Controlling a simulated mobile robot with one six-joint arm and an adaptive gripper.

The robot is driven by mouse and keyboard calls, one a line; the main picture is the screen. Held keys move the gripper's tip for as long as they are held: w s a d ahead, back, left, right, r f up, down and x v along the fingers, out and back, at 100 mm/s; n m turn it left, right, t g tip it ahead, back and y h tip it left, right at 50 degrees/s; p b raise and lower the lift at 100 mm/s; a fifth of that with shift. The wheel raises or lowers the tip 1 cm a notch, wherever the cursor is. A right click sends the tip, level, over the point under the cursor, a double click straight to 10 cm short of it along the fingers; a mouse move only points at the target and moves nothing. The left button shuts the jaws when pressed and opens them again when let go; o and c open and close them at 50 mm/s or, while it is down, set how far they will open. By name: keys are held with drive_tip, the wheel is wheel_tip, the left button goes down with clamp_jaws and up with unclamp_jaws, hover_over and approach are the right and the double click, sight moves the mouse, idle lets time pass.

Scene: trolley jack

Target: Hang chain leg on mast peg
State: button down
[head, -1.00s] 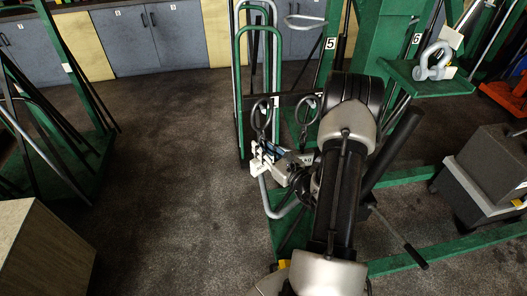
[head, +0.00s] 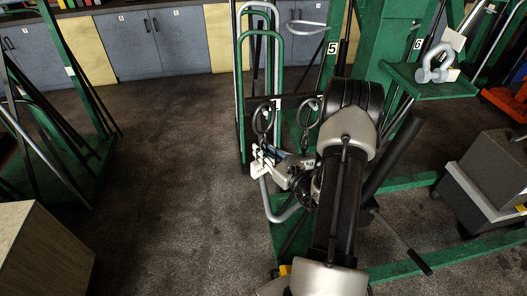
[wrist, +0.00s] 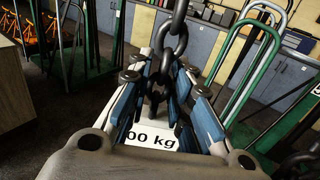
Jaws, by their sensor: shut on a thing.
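The dark chain leg (wrist: 168,42) hangs down between the blue-lined fingers of my gripper (wrist: 157,95) in the wrist view. The gripper is shut on the chain. A white tag (wrist: 152,136) reading "00 kg" shows low between the fingers. In the head view my gripper (head: 272,168) is at the middle, in front of the green mast frame. A black ring (head: 262,119) hangs just above it, and a second black ring (head: 308,111) with chain below it is to the right. The mast peg cannot be made out clearly.
Green and grey tube frames (head: 260,70) stand behind the gripper. A green shelf (head: 432,84) holding a grey shackle (head: 437,66) is at upper right. A grey block on a pale base (head: 485,185) is at right.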

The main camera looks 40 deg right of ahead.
drive_tip(key=c, duration=1.4)
unclamp_jaws()
drive_tip(key=shift+d+f, duration=0.1)
drive_tip(key=shift+f, duration=0.05)
drive_tip(key=shift+o, duration=0.2)
drive_tip(key=s, duration=1.2)
drive_tip(key=shift+a, duration=0.2)
drive_tip(key=shift+w, duration=0.1)
